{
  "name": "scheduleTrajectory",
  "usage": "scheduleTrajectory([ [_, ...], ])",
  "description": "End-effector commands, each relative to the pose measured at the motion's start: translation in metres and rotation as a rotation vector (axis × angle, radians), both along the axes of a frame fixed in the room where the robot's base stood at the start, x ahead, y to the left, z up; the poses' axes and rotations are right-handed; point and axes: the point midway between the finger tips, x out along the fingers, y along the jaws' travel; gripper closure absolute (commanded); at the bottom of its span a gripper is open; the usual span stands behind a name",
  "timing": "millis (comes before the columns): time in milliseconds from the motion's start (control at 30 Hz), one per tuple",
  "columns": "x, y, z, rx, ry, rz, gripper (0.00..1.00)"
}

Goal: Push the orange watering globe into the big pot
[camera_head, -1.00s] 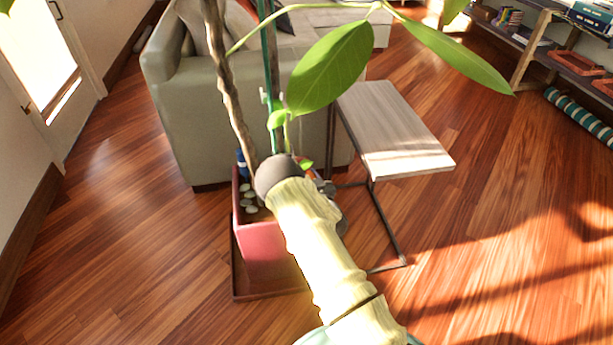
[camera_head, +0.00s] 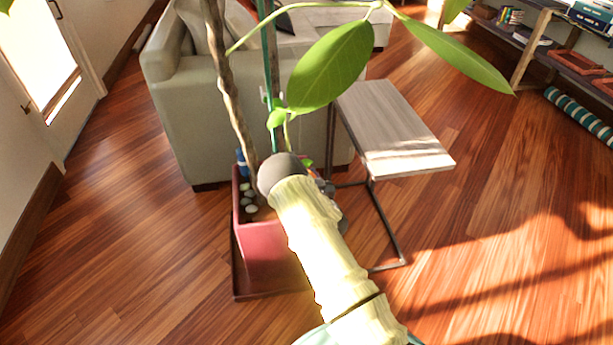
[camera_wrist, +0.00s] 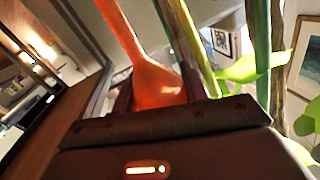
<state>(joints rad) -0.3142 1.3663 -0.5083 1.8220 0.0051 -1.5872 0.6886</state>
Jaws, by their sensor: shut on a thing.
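The big pot (camera_head: 268,252) is dark red and square, and stands on the floor in the middle of the head view. It holds a tall plant with a twisted trunk. The orange watering globe (camera_wrist: 158,84) is between the fingers of my gripper (camera_wrist: 155,92) in the wrist view, its neck pointing toward the top left. My gripper is shut on it, close to the green plant stems. In the head view my pale arm hides most of the gripper and the pot's right side, so I cannot tell whether the globe touches the soil.
A blue item (camera_head: 241,163) and pale stones (camera_head: 250,208) are at the pot's left side. Large leaves (camera_head: 330,65) hang above my arm. A side table (camera_head: 395,130) stands close at the right, a grey sofa (camera_head: 225,105) behind. The floor at left is clear.

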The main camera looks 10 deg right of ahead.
Motion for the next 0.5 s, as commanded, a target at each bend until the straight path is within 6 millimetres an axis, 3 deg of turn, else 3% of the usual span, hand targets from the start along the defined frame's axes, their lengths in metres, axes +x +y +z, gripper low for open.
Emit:
scheduleTrajectory([
  [500,0.0,0.0,-0.014,0.0,0.0,0.0,0.79],
])
